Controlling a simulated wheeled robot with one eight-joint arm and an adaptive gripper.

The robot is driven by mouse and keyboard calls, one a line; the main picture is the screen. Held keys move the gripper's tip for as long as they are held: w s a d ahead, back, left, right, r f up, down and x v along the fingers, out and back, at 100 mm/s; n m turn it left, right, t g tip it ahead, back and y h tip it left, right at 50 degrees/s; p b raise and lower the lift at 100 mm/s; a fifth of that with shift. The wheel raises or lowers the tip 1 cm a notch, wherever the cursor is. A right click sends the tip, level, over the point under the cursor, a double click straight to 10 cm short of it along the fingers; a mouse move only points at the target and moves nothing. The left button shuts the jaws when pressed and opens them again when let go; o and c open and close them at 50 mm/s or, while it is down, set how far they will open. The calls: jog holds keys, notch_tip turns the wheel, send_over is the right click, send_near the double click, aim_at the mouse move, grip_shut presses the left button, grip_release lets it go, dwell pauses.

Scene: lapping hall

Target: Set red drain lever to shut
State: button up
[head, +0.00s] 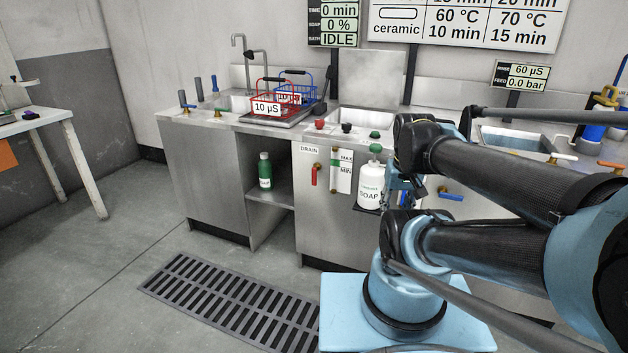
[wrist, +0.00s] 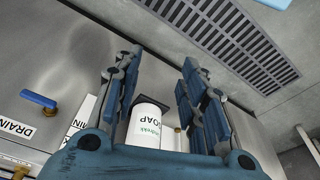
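The red drain lever (head: 314,175) hangs straight down from a brass fitting on the front of the middle cabinet, below a DRAIN label (head: 309,150). I cannot make out the red lever in the wrist view. My gripper (head: 404,190) is to the right of it in the head view, beside the white soap bottle and partly hidden by my arm. In the wrist view my gripper (wrist: 155,95) has its two fingers spread apart with nothing held. The soap bottle (wrist: 147,126) shows beyond the gap between them.
The soap bottle (head: 370,188) stands on a small dark shelf right of the MAX/MIN gauge (head: 341,170). A blue lever (head: 450,194) is on the right cabinet; it also shows in the wrist view (wrist: 38,100). A floor grate (head: 235,305) lies in front; the floor at left is clear.

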jog(key=w+a+r+m, duration=0.1)
jog(key=w+a+r, duration=0.3)
jog(key=w, duration=0.5)
jog(key=m+t+h, duration=0.2)
jog(key=m, duration=0.1)
send_over(314, 177)
jog(key=s+a, duration=0.2)
jog(key=s, duration=0.4)
notch_tip(314, 177, down, 2)
jog(key=x, duration=1.1)
jog(key=a+x, duration=0.1)
jog(key=x, duration=0.4)
jog(key=shift+w+d+f, duration=0.15)
jog(key=shift+w+f, duration=0.15)
jog(key=shift+f, duration=0.1)
